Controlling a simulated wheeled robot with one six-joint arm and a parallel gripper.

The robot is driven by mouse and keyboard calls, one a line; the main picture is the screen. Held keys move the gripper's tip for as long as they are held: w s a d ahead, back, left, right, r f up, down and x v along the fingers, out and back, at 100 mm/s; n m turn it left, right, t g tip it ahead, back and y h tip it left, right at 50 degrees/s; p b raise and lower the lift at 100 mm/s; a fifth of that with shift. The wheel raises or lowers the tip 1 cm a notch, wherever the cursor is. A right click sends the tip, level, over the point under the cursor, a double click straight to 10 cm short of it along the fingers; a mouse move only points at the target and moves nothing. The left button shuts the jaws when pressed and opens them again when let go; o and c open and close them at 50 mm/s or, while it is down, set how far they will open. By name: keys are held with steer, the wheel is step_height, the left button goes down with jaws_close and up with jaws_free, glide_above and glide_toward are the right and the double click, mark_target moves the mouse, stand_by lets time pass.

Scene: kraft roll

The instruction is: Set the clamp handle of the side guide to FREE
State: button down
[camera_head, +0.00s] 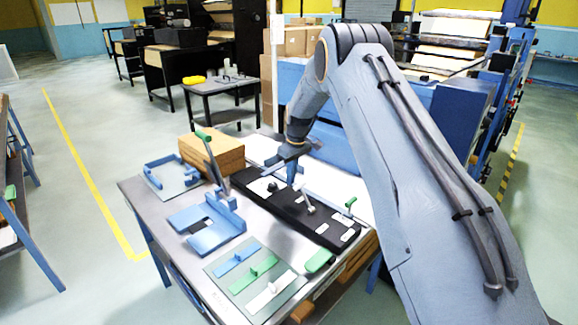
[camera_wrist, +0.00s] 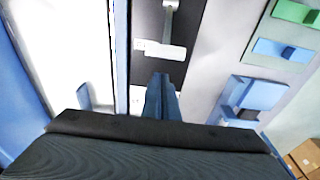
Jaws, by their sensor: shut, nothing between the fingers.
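A long black panel (camera_head: 322,230) lies on the table and carries a short grey lever (camera_head: 307,203), a dark knob (camera_head: 272,186) and several white labels (camera_head: 347,235). I cannot read the labels or tell for certain which part is the clamp handle. My gripper (camera_head: 292,182) points down over the panel's far part, beyond the grey lever. Its fingers (camera_wrist: 162,95) are shut and empty in the wrist view. There the grey lever (camera_wrist: 169,18) and a white label (camera_wrist: 160,48) are ahead of the fingertips, apart from them.
A green-tipped handle (camera_head: 350,202) rises at the panel's right. A mat (camera_head: 225,270) holds blue, green and white pieces in front.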

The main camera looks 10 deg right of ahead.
steer(key=shift+s+d+r+p, duration=0.15)
steer(key=shift+s+d+p, duration=0.2)
steer(key=shift+s, duration=0.2)
steer(key=shift+s+d+r+p, duration=0.15)
steer(key=shift+s+d+p, duration=0.2)
steer(key=shift+s, duration=0.15)
steer(key=shift+a, duration=0.1)
